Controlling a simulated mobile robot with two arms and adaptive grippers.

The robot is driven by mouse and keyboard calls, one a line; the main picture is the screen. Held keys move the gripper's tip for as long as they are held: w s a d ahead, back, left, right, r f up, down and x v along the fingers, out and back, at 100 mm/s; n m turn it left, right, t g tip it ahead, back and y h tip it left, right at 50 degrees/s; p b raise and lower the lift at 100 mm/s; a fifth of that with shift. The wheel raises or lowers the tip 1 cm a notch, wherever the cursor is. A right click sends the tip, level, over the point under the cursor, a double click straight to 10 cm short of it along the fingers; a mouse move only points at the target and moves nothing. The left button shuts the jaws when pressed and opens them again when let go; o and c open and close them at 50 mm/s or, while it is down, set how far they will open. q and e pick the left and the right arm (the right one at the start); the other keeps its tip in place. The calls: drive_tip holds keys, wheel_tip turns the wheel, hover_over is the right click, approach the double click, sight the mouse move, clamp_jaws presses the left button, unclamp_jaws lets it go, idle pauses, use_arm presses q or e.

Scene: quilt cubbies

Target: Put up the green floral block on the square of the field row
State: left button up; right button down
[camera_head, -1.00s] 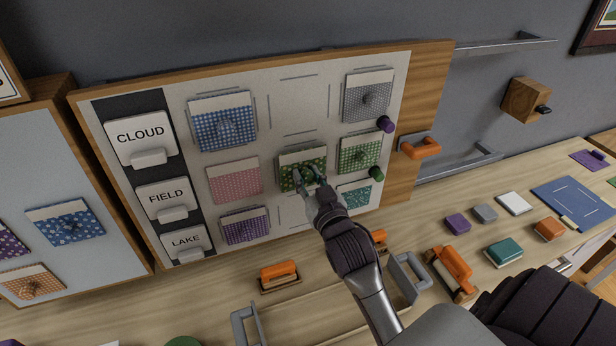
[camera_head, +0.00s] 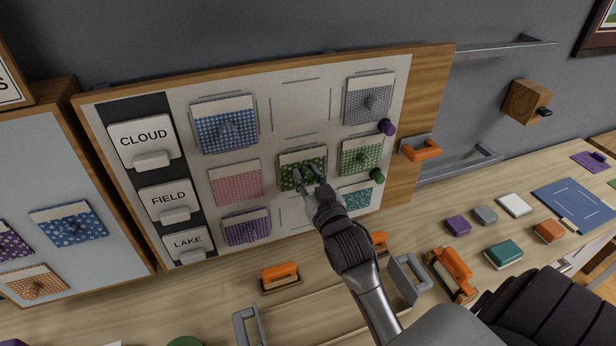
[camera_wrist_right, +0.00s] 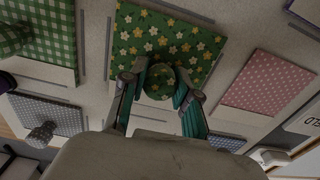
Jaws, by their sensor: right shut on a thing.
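The green floral block (camera_head: 302,164) is flat at the board, in the middle square of the FIELD row, between the pink block and the green checked block. My right gripper (camera_head: 309,182) is shut on the round knob of this block. In the right wrist view the floral block (camera_wrist_right: 165,38) shows yellow and white flowers, and my right gripper's fingers (camera_wrist_right: 160,88) are on both sides of its knob. The board (camera_head: 304,122) has rows labelled CLOUD, FIELD (camera_head: 168,198) and LAKE. My left gripper is not in view.
A pink block (camera_head: 237,183) is left of the floral block and a green checked block (camera_head: 359,156) right of it. The middle CLOUD square is empty. Orange-handled tools and small coloured blocks lie on the table (camera_head: 410,235) below.

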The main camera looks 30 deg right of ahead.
drive_tip(key=shift+w, duration=0.1)
idle(0.3)
drive_tip(key=c, duration=0.8)
unclamp_jaws()
drive_tip(key=o, duration=0.4)
drive_tip(key=shift+p+v, duration=0.45)
drive_tip(key=shift+v, duration=0.85)
drive_tip(key=p+v, duration=0.1)
drive_tip(key=v, duration=0.4)
drive_tip(key=shift+s, duration=0.2)
